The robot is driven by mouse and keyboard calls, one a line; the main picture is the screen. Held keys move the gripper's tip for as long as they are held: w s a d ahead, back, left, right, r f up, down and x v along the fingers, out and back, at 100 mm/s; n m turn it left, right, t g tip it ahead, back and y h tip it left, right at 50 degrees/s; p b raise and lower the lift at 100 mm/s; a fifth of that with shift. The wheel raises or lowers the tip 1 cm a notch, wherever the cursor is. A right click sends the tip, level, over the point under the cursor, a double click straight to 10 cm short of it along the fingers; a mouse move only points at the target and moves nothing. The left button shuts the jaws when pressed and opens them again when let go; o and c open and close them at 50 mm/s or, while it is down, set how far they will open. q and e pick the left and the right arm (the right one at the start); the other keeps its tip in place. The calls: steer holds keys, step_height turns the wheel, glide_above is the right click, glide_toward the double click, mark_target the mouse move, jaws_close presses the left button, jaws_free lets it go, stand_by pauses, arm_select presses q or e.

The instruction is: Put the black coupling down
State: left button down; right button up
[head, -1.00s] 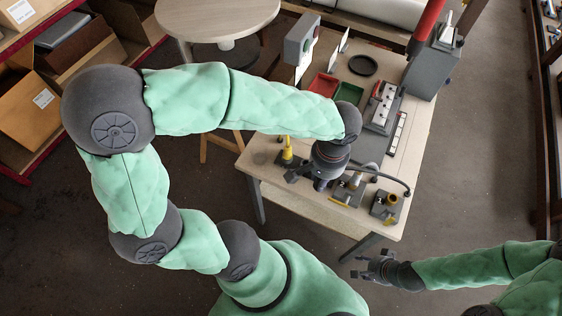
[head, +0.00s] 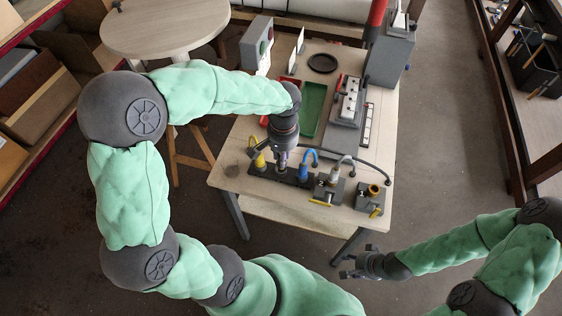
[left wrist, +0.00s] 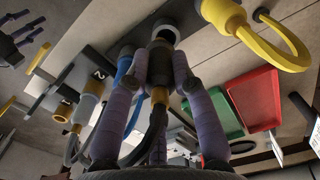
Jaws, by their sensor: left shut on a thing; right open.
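My left gripper (head: 281,168) points down over the black strip (head: 270,183) near the table's front edge, between a yellow coupling (head: 258,160) and a blue coupling (head: 304,172). In the left wrist view its purple fingers are closed around the black coupling (left wrist: 160,63), which has an open pale ring at its end and a black hose (left wrist: 150,135) behind. The coupling sits between the blue coupling (left wrist: 126,60) and the yellow coupling (left wrist: 222,14). I cannot tell whether it touches the strip. My right gripper (head: 350,266) is open and empty, off the table's front.
To the right stand a grey block with a grey hose (head: 328,186) and another block with a brass socket (head: 371,196). Behind are a green tray (head: 312,110), a black ring (head: 322,63) and a grey fixture (head: 347,110). A black hose curves across the table's right part.

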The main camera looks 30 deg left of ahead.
arm_select(q)
steer(key=shift+w+a+f, duration=0.25)
steer(key=shift+f, duration=0.25)
steer(key=shift+w+f+b, duration=0.1)
steer(key=shift+f+b, duration=0.85)
steer(key=shift+f, duration=0.6)
steer(key=shift+f, duration=0.1)
steer(key=c, duration=1)
jaws_free()
steer(key=shift+c, duration=0.2)
step_height(320, 180, up, 12)
steer(key=p, duration=0.3)
steer(key=shift+p, duration=0.4)
